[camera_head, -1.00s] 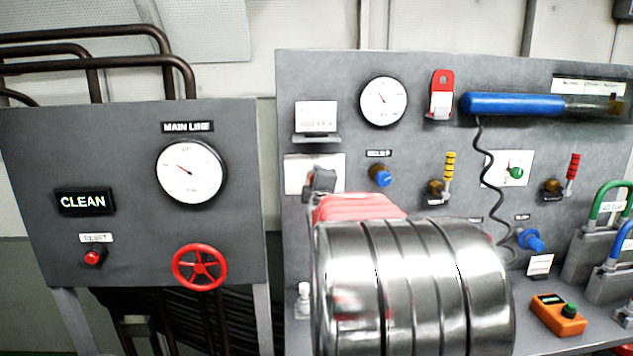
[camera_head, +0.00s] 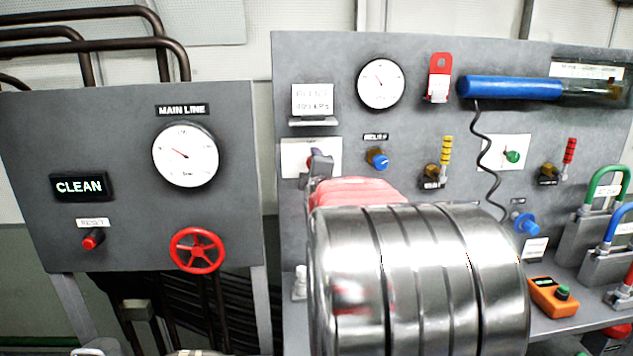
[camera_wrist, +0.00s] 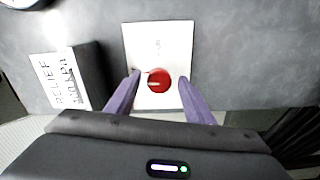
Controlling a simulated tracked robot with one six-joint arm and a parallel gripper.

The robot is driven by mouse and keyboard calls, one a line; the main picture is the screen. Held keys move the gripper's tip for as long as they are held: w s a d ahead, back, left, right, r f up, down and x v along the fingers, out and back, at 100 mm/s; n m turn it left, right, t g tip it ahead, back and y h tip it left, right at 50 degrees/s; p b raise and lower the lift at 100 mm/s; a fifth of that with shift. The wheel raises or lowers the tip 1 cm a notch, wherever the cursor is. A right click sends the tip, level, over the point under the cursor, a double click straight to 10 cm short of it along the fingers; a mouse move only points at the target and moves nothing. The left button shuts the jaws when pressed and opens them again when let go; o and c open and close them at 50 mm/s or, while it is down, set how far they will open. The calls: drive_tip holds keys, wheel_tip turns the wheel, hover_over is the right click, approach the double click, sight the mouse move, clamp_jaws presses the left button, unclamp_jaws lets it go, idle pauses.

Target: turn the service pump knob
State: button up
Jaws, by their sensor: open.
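A round red knob (camera_wrist: 159,80) sits on a white plate (camera_wrist: 160,40) in the wrist view. A small mark beside it is too small to read. My gripper (camera_wrist: 159,77) is open, with one purple finger on each side of the knob and bare plate showing between. I cannot tell whether a finger touches it. In the head view my gripper (camera_head: 318,164) is in front of the white plate (camera_head: 293,158) on the left of the right-hand panel, and the arm hides most of the knob. No service pump label can be read.
A display block (camera_wrist: 85,78) juts out just left of the plate. A blue knob (camera_head: 377,159) and a yellow-handled valve (camera_head: 437,172) are to the right. A red handwheel (camera_head: 197,250) is on the left panel.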

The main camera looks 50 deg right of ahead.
drive_tip(key=v, duration=1.2)
drive_tip(key=shift+a+f, duration=0.1)
idle(0.4)
drive_tip(key=s+a+f+m+g+y, duration=0.2)
drive_tip(key=a+f+m+g+y, duration=0.15)
drive_tip(key=f, duration=0.45)
drive_tip(key=s+a+f+m+g+y, duration=0.25)
drive_tip(key=a+f+m, duration=0.25)
drive_tip(key=f, duration=0.3)
drive_tip(key=s+a+f+g+y, duration=0.1)
drive_tip(key=s+a, duration=0.4)
drive_tip(key=a, duration=0.9)
drive_tip(key=s+a+f+g+y, duration=0.1)
drive_tip(key=s+a+y, duration=0.3)
drive_tip(key=a, duration=1.1)
drive_tip(key=shift+s+n+y, duration=0.3)
drive_tip(key=shift+s+n, duration=0.05)
drive_tip(key=shift+s, duration=0.45)
drive_tip(key=shift+f, duration=0.15)
drive_tip(key=shift+c, duration=0.3)
